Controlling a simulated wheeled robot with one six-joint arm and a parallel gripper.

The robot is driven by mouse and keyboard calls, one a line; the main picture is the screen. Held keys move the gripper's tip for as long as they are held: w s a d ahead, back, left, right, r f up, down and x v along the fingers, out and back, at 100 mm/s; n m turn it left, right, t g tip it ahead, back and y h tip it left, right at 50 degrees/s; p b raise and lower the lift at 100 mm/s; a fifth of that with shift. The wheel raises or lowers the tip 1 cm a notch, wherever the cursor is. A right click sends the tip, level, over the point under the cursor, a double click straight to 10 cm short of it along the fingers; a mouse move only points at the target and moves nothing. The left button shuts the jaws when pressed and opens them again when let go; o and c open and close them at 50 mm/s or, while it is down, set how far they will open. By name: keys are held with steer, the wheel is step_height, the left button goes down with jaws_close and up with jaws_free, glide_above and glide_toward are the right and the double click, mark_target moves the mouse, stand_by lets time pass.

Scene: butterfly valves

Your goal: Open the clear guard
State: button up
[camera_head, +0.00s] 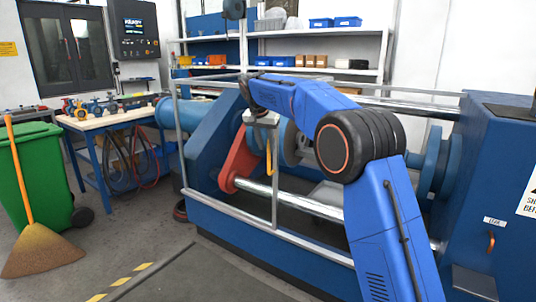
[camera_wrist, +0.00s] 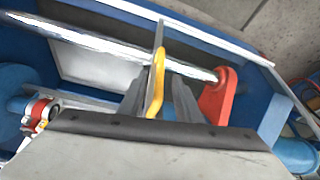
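The clear guard (camera_head: 275,205) is a see-through panel in a grey metal frame along the front of the blue machine. It appears closed, with its lower rail low at the machine's front. A yellow handle (camera_head: 269,160) sits by the guard's upright bar. My gripper (camera_head: 262,126) reaches down at the handle's upper end. In the wrist view, the yellow handle (camera_wrist: 156,85) lies between the two dark fingers of my gripper (camera_wrist: 160,88). They appear shut on it, close on both sides.
Behind the guard are a red lever (camera_head: 238,160) and a shiny bar (camera_head: 295,198). A workbench (camera_head: 115,118) with valves, a green bin (camera_head: 38,170) and a broom (camera_head: 38,248) stand at left. The floor before the machine's left part is clear.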

steer(key=v, duration=0.9)
steer(key=shift+r, duration=0.2)
steer(key=shift+s, duration=0.1)
steer(key=s+d+n+y, duration=0.1)
steer(key=s+d, duration=0.9)
steer(key=s, duration=0.3)
steer(key=s+d+n, duration=0.2)
steer(key=s+d, duration=0.8)
steer(key=s, duration=0.4)
steer(key=s+d+f, duration=0.2)
steer(key=s+f, duration=0.5)
steer(key=s, duration=0.3)
steer(key=s+d+f+n, duration=0.1)
steer(key=s+d+f, duration=0.2)
steer(key=s+f, duration=0.4)
steer(key=s+d+f+n+y, duration=0.1)
steer(key=s+d+f, duration=0.1)
steer(key=s+f, duration=0.6)
steer(key=s, duration=0.5)
steer(key=shift+s+d+t, duration=0.2)
steer(key=shift+s+t, duration=0.1)
steer(key=shift+s, duration=0.05)
